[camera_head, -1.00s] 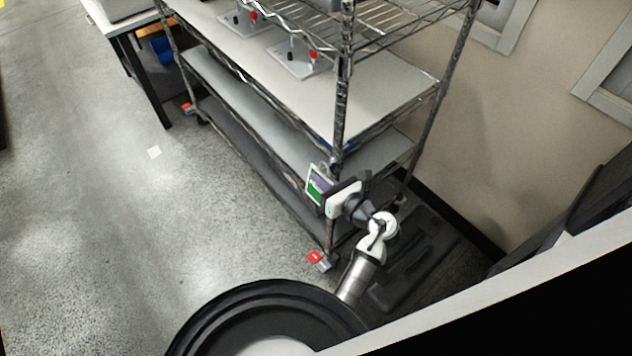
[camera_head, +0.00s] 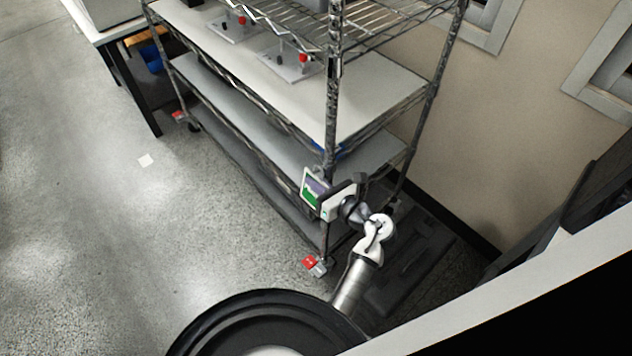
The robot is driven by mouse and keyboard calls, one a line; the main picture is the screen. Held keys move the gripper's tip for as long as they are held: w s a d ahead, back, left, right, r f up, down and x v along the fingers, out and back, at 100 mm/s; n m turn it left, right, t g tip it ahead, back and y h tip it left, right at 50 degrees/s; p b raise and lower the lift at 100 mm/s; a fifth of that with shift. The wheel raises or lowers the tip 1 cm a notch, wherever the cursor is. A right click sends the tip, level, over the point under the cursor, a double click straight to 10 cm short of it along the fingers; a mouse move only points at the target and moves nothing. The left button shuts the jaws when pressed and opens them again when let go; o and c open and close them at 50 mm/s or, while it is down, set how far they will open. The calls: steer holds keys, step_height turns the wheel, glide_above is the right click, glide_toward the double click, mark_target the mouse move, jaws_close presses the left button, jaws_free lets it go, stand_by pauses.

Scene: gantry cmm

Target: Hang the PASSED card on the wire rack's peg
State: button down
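The card (camera_head: 312,190), green and white with a purple-grey patch, is at the near corner post of the wire rack (camera_head: 331,110). Its writing is too small to read. My gripper (camera_head: 325,203) is right at the card, just to its right and in front of it. The gripper body hides part of the card and the post. The fingers are hidden, so I cannot see whether they hold the card. The peg cannot be made out, and I cannot tell whether the card touches the rack.
Fixtures with red knobs (camera_head: 302,58) stand on an upper shelf. The rack's near wheel has a red brake tab (camera_head: 309,262) on the floor. A table (camera_head: 115,32) is at the far left. The wall is behind the rack.

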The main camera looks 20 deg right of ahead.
steer(key=shift+f, duration=0.3)
steer(key=c, duration=1.6)
jaws_free()
steer(key=shift+o, duration=0.2)
steer(key=shift+o, duration=0.3)
steer(key=o, duration=0.4)
steer(key=shift+r, duration=0.15)
